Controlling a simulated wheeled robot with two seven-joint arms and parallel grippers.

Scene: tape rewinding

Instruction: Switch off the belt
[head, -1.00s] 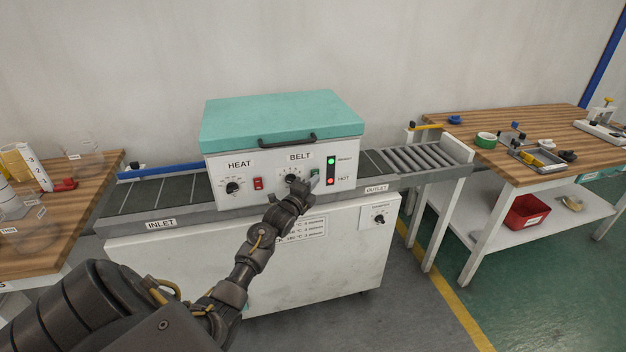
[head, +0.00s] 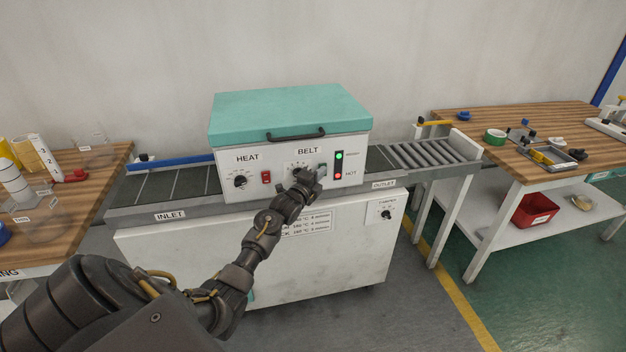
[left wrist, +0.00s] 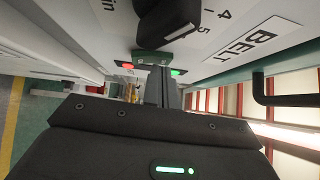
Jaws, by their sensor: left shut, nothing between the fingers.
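The white oven with a teal lid (head: 290,110) stands over the conveyor. Its front has the BELT label (head: 308,151), a dial under it, partly hidden by my gripper, and a green light above a red light on a dark strip (head: 338,166). My left gripper (head: 321,171) is shut and empty, at the panel just right of the BELT dial. In the left wrist view the shut fingers (left wrist: 164,88) point at a dark green switch (left wrist: 158,58) beside the black dial (left wrist: 166,14); whether they touch it I cannot tell. The right gripper is out of view.
A HEAT dial (head: 240,180) and red switch (head: 266,177) sit left of the BELT controls. The inlet belt (head: 165,187) runs left and outlet rollers (head: 425,152) run right. Wooden tables with tape items stand on both sides.

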